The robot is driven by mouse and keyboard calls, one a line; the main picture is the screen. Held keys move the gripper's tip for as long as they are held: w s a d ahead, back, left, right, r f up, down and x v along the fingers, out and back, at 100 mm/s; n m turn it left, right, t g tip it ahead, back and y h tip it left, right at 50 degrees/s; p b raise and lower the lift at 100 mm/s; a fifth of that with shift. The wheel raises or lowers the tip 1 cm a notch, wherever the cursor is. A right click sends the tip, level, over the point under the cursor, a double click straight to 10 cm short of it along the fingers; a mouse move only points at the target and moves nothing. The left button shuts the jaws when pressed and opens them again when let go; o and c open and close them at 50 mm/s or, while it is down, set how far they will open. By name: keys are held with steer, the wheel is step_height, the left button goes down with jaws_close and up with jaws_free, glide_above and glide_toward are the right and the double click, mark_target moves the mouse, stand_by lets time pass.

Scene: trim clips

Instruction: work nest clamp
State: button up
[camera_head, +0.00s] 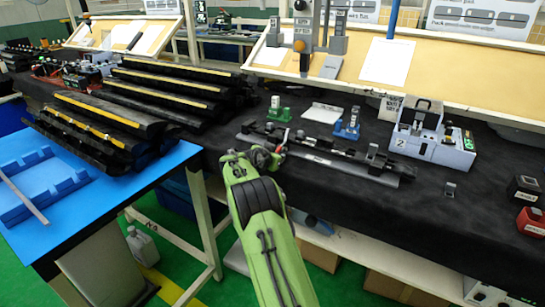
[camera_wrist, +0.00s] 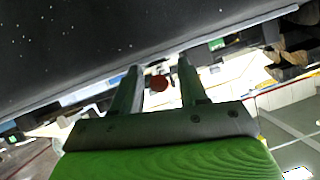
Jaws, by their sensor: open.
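The long dark work nest (camera_head: 345,168) lies on the black-covered bench, with several block-like holders along it. Its clamp cannot be told apart clearly in the head view. My gripper (camera_head: 268,156) is at the left end of the nest, and the green arm hides part of the bench front there. In the wrist view my gripper (camera_wrist: 160,68) is open with two parallel fingers apart.
Green (camera_head: 279,111) and blue (camera_head: 347,125) fixtures and a white plate (camera_head: 322,113) stand behind the nest. A grey-white machine (camera_head: 440,148) is at right. Black trim parts (camera_head: 150,95) are stacked at left. Red (camera_head: 531,222) and black (camera_head: 524,189) boxes sit far right.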

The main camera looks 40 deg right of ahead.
steer(key=p+v, duration=0.1)
steer(key=v, duration=1.4)
steer(key=shift+s+a+r, duration=0.25)
